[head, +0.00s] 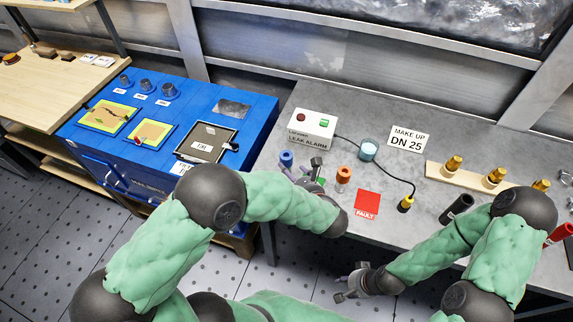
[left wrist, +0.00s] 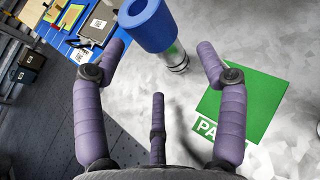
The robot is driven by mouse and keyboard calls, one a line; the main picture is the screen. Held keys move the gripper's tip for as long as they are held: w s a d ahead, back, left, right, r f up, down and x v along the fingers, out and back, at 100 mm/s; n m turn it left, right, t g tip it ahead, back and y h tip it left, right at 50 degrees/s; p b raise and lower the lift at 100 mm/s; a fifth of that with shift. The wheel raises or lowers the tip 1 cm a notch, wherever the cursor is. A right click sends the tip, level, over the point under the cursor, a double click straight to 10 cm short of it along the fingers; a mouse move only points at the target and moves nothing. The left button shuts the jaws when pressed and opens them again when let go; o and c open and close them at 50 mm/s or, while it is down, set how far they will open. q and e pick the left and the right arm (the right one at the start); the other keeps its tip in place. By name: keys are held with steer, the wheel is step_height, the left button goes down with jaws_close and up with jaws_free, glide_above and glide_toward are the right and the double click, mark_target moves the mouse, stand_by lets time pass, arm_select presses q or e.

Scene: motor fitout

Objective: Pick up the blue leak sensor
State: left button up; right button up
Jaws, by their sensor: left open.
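The blue leak sensor (head: 286,157) stands on the grey bench near its left edge, in front of the leak alarm box. In the left wrist view the sensor (left wrist: 150,25) shows a blue ring-shaped top with a hollow centre, above a clear and metallic lower body. My left gripper (head: 294,174) is close in front of it, open and empty. In the left wrist view its purple fingers (left wrist: 158,50) are spread to either side of the sensor, which is beyond the fingertips. My right gripper (head: 342,290) is low in front of the bench; its finger opening is unclear.
An orange sensor (head: 344,174) stands right of my left gripper. The leak alarm box (head: 312,123) is behind, its cable running to a yellow-black plug (head: 406,203). A green card (left wrist: 250,100) and red FAULT card (head: 367,204) lie on the bench.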

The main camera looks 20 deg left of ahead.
arm_select(q)
steer(key=shift+b+x, duration=0.65)
steer(key=shift+x, duration=2.2)
steer(key=c, duration=1.3)
